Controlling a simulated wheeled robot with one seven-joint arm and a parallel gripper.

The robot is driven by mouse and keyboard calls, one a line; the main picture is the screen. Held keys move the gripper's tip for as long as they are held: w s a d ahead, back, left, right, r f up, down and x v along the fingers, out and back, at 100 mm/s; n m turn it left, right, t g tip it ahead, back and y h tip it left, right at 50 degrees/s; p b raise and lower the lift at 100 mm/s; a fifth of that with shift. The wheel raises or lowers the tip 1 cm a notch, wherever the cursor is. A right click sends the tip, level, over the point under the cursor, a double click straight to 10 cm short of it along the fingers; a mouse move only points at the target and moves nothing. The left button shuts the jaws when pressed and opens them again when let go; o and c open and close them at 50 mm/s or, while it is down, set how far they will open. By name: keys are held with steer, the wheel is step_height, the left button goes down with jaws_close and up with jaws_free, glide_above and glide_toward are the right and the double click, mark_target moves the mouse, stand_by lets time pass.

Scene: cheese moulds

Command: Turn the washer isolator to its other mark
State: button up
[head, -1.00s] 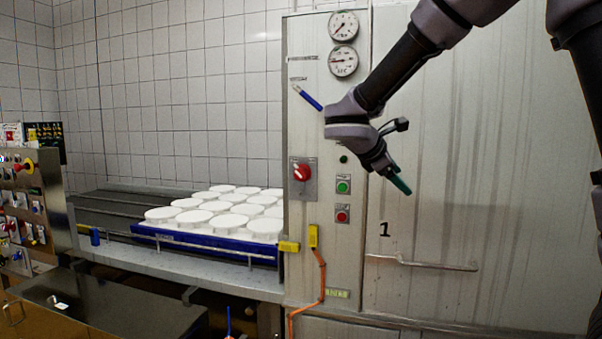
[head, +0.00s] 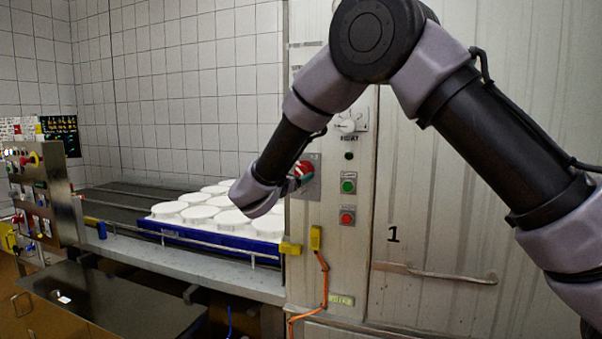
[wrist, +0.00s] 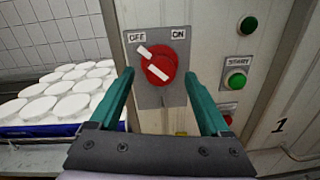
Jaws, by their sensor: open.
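The washer isolator (wrist: 165,66) is a red rotary knob with white bars on a grey plate (wrist: 150,95) marked OFF at upper left and ON at upper right. Its upper white bar slants toward the OFF side. My gripper (wrist: 160,78) is open in the wrist view, its two teal fingers on either side of the knob, with a gap to it on both sides. I cannot tell whether the tips reach the knob's depth. In the head view the isolator (head: 306,171) is partly hidden behind my gripper and wrist.
White round moulds (head: 199,214) sit in a blue tray on the conveyor left of the panel. A green start button (head: 348,186) and a red button (head: 347,218) are right of the isolator. Yellow connectors (head: 290,248) and an orange cable hang below.

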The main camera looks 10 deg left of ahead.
mark_target(301, 171)
steer(key=shift+w+d, duration=0.2)
steer(key=shift+w, duration=0.7)
steer(key=shift+w+d, duration=0.15)
steer(key=shift+w, duration=0.75)
steer(key=shift+d, duration=0.1)
jaws_close()
